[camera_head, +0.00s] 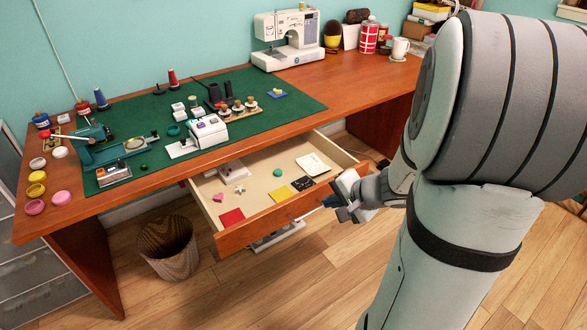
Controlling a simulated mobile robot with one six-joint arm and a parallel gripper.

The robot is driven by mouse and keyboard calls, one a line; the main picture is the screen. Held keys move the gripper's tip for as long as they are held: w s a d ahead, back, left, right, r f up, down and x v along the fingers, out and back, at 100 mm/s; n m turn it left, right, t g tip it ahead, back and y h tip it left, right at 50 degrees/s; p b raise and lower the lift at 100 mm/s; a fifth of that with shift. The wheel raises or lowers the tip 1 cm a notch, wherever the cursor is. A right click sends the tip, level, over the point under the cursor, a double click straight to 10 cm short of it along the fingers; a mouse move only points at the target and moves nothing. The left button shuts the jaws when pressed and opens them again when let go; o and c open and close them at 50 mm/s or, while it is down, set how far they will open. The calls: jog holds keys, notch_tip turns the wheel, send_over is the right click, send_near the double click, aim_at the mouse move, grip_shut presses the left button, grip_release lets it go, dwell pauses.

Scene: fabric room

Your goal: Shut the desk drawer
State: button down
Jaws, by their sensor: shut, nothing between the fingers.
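The desk drawer (259,231) is pulled out below the desk top, with its wooden front panel facing right and toward me. I cannot tell whether the fingertips touch the panel or a handle. The wooden desk (128,192) stands against the teal wall.
A green mat (290,108) on the desk carries tools, spools and small machines. A white sewing machine (289,42) stands at the back. Wooden floor (215,300) in front is clear.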

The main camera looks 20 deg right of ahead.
jog(key=d+f+m+t+h+b, duration=0.1)
jog(key=d+f+m, duration=0.1)
jog(key=d+f, duration=0.25)
jog(key=b, duration=0.2)
send_near(312, 198)
jog(key=shift+m, duration=0.3)
jog(key=x, duration=0.5)
jog(key=shift+s+f, duration=0.3)
jog(key=shift+f, duration=0.05)
jog(key=shift+w+a+p, duration=0.2)
jog(key=shift+w+p, duration=0.1)
jog(key=shift+w, duration=0.25)
